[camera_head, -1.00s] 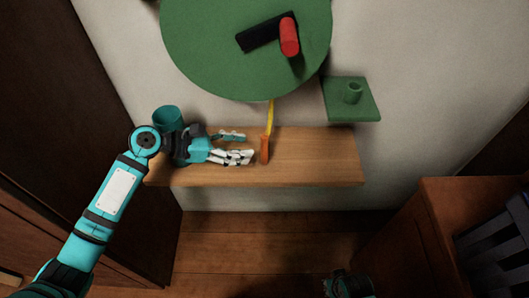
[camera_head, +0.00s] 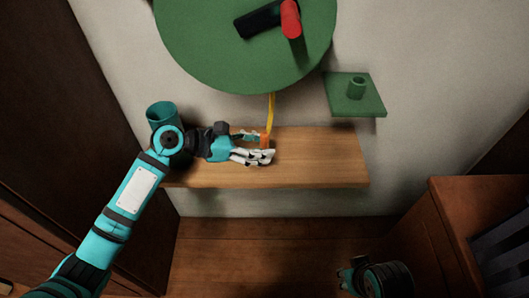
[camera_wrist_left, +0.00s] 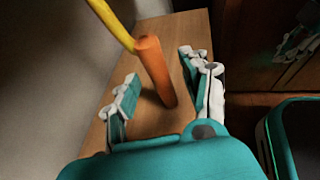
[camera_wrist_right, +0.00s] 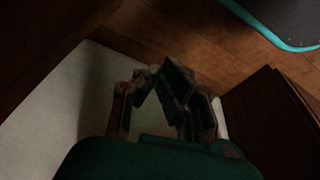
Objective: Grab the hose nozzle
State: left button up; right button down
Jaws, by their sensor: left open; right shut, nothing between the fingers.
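The orange hose nozzle (camera_wrist_left: 155,70) hangs from a yellow hose (camera_wrist_left: 112,24) above the wooden shelf. In the head view the nozzle (camera_head: 264,140) is partly hidden by my left gripper (camera_head: 260,147). In the left wrist view my left gripper (camera_wrist_left: 158,95) is open, with its fingers on either side of the nozzle, and a gap shows on both sides. My right gripper (camera_wrist_right: 160,90) is shut and empty, low over the dark floor area. In the head view only part of it shows at the bottom right.
The wooden shelf (camera_head: 320,165) runs under my left gripper. A green hose reel (camera_head: 210,50) is on the wall above, with a red handle (camera_head: 290,18). A small green wall plate (camera_head: 370,102) is to the right. A brown cabinet (camera_head: 450,190) stands at the right.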

pick_arm(q)
jog(key=shift+b+x, duration=0.4)
jog(key=shift+x, duration=0.45)
grip_shut()
pick_arm(e)
jog(key=v, duration=0.3)
jog(key=shift+s+r, duration=0.15)
jog(key=shift+r, duration=0.15)
